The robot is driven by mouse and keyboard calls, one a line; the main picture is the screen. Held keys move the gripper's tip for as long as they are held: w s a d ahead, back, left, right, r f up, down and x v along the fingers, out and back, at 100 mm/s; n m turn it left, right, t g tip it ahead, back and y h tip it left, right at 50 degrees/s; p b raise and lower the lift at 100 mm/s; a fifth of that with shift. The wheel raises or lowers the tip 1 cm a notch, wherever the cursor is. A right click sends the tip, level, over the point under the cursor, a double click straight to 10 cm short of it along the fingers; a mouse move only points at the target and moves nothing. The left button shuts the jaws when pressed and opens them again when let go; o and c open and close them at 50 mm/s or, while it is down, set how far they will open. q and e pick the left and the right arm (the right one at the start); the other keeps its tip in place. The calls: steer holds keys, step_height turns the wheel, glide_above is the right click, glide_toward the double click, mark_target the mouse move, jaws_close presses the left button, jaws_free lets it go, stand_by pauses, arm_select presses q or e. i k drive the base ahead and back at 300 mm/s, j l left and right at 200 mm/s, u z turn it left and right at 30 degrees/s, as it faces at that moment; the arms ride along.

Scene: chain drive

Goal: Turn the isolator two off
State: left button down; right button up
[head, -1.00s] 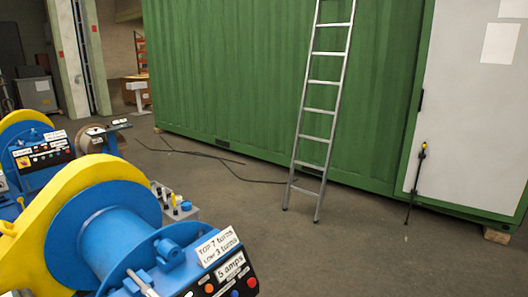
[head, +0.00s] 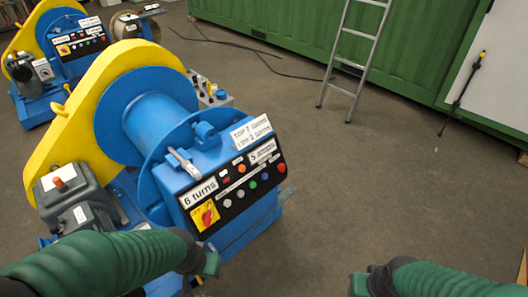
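A red rotary isolator switch on a yellow plate (head: 205,215) sits at the lower left of the near blue winch's black panel, under the "6 turns" label. Another yellow-plated switch (head: 63,49) shows on the panel of the farther winch. I cannot read which one is numbered two, nor the exact position of either knob. My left gripper (head: 211,265) is low in the head view, below and apart from the near panel, with its fingers mostly hidden. My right gripper (head: 359,284) is at the bottom edge, right of the winch, over the floor. Neither gripper's opening shows clearly.
The near winch (head: 150,110) has a blue drum, yellow guard and grey motor (head: 75,195). Its panel has several coloured buttons. A ladder (head: 358,60) leans on a green container (head: 290,25). Cables lie on the floor at the back. Floor right of the winch is clear.

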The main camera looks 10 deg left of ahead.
mark_target(207, 217)
steer(key=k+j, duration=0.1)
steer(key=j, duration=0.95)
steer(key=k+j, duration=0.15)
steer(key=j, duration=0.35)
steer(key=j+z, duration=0.05)
